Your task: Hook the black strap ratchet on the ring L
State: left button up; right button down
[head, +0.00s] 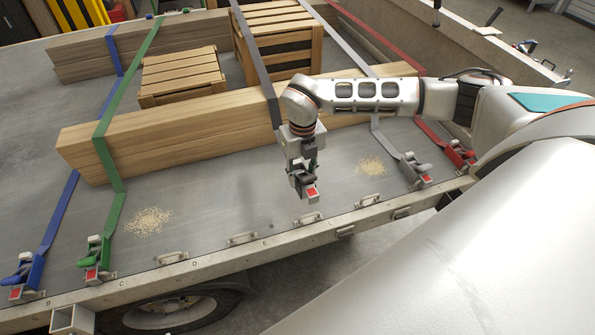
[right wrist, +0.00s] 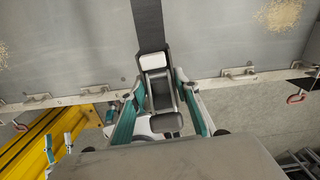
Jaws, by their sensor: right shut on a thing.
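The black strap (head: 254,55) runs over the wooden beams and down behind my right arm. It also shows at the top of the right wrist view (right wrist: 148,22). Its dark ratchet (right wrist: 160,92) is held between the teal fingers of my right gripper (right wrist: 162,100), which is shut on it. In the head view my right gripper (head: 303,178) hangs with the ratchet above the trailer's near edge, behind a metal ring (head: 308,218). The ratchet looks apart from the rings. More rings sit along the edge (head: 242,239) (head: 170,257). I cannot read which is L. My left gripper is not in view.
Blue (head: 58,215), green (head: 110,175), grey (head: 388,140) and red (head: 432,132) straps come down to their ratchets at the edge. Long beams (head: 180,130) and crates (head: 180,72) lie on the deck. Sawdust piles (head: 148,221) (head: 371,167) flank a clear stretch of deck.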

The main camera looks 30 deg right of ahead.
jog(key=shift+f+b, duration=0.7)
jog(key=shift+f, duration=0.2)
jog(key=shift+f+b, duration=0.75)
jog(key=shift+f, duration=0.2)
jog(key=shift+f+b, duration=0.75)
jog(key=shift+f, duration=0.15)
jog(key=shift+f+b, duration=1.1)
jog(key=shift+f, duration=0.85)
jog(key=c, duration=1.4)
grip_release()
jog(key=shift+c, duration=0.2)
